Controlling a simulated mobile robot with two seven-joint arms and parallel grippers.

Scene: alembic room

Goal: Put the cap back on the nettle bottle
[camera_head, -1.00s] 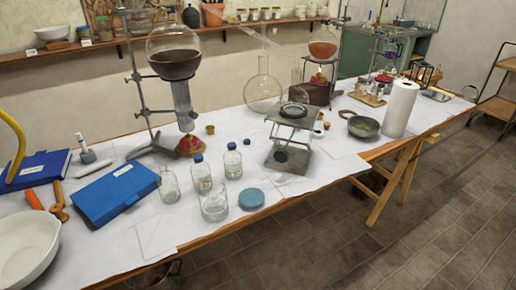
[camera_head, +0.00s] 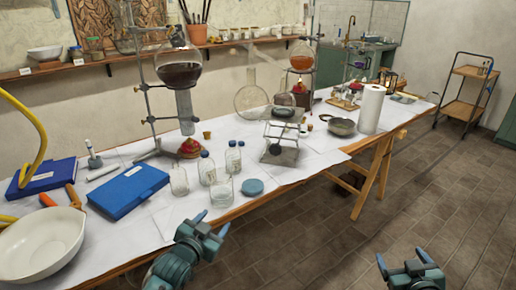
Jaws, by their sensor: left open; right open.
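Several clear glass bottles stand on the white-covered table. The left one (camera_head: 179,183) shows no cap. The middle one (camera_head: 207,171) and the right one (camera_head: 233,161) wear blue caps. I cannot read any label, so I cannot tell which is the nettle bottle. A small blue cap (camera_head: 241,143) shows just right of the right bottle's top, apparently lying on the table behind it. My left gripper (camera_head: 211,224) is open and empty at the table's front edge, nearer me than the bottles. My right gripper (camera_head: 402,262) is open and empty over the floor, right of the table.
A glass beaker (camera_head: 222,190) and a flat blue disc (camera_head: 252,187) stand in front of the bottles. A blue box (camera_head: 128,190) lies to the left, a lab jack (camera_head: 281,145) to the right. A tall stand with a dark-filled flask (camera_head: 178,75) rises behind.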

